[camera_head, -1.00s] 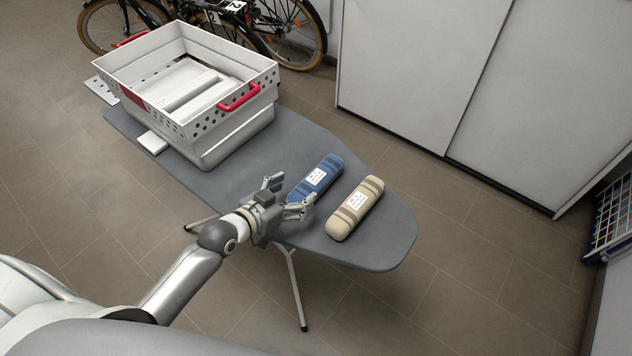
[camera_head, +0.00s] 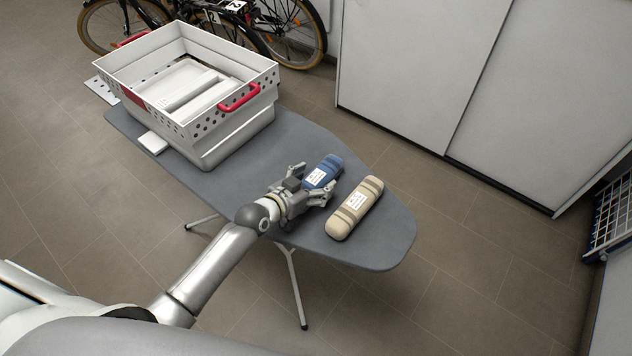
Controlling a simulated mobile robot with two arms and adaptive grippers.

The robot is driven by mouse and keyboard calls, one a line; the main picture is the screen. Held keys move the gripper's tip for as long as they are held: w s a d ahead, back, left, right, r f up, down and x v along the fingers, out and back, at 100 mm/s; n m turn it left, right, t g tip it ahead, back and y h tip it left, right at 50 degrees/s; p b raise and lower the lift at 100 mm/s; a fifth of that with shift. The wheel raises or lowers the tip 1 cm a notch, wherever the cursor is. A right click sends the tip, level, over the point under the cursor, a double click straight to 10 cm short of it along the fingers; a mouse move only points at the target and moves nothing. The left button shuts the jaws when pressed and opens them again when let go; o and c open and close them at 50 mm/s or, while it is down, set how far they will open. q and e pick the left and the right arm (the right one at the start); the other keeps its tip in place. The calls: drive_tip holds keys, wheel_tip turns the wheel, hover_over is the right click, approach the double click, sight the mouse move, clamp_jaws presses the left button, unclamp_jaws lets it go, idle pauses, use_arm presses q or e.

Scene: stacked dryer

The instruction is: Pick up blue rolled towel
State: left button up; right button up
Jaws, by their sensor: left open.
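The blue rolled towel (camera_head: 323,172) lies on the grey ironing board, with a white label on top. My left gripper (camera_head: 317,180) is open at the towel's near end, with one finger on either side of it. The gripper hides the near part of the towel. I cannot tell whether the fingers touch it. My right gripper is not in view.
A beige rolled towel (camera_head: 354,208) lies just right of the blue one, close to my right finger. A white basket (camera_head: 222,140) with red handles stands on the board's left part. The ironing board's (camera_head: 385,240) rounded right end is bare.

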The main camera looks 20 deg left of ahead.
use_arm(q)
drive_tip(key=shift+c, duration=0.4)
drive_tip(key=c, duration=1.2)
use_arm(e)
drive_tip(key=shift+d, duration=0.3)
use_arm(q)
drive_tip(key=shift+r, duration=0.2)
